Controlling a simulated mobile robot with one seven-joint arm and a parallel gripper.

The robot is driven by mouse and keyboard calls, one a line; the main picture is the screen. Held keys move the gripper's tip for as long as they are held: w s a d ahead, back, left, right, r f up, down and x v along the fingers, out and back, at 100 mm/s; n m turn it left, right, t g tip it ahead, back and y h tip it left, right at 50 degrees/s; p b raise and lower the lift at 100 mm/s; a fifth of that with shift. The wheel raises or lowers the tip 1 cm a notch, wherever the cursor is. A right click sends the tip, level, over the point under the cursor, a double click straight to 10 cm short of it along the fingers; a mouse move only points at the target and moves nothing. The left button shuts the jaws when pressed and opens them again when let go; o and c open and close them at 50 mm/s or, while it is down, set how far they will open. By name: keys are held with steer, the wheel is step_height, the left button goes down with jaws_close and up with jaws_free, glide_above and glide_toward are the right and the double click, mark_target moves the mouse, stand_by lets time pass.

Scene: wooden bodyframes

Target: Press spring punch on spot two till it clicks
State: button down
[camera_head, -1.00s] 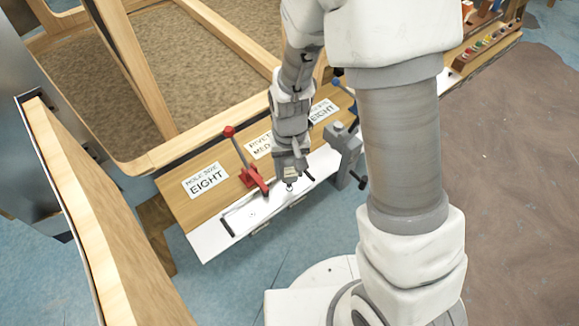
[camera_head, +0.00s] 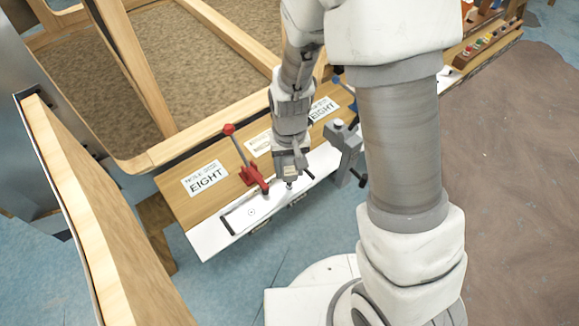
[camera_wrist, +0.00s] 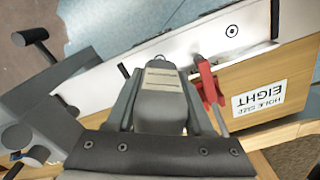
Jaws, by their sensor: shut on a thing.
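My gripper (camera_wrist: 160,112) is shut on the spring punch (camera_wrist: 158,92), a dark grey body with a cream label between the fingers. In the head view my gripper (camera_head: 289,164) hangs over the white metal strip (camera_head: 222,240), right of the red clamp. The punch's lower end (camera_head: 289,184) shows just under it, at or close above the strip; contact cannot be told. One ringed spot (camera_head: 251,212) lies bare on the strip to the left and also shows in the wrist view (camera_wrist: 231,31). Any mark under the punch is hidden.
A red toggle clamp (camera_head: 252,175) stands close left of my gripper, and a grey clamp (camera_head: 347,150) stands close right. A card reading "HOLE SIZE EIGHT" (camera_head: 205,180) lies on the wooden board. A wooden frame (camera_head: 135,70) rises behind. The floor in front is clear.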

mark_target(290, 159)
steer(key=shift+r, duration=0.25)
steer(key=shift+r+p, duration=1.4)
steer(key=shift+r, duration=0.1)
steer(key=shift+r, duration=0.1)
step_height(290, 159, up, 5)
steer(key=p, duration=0.4)
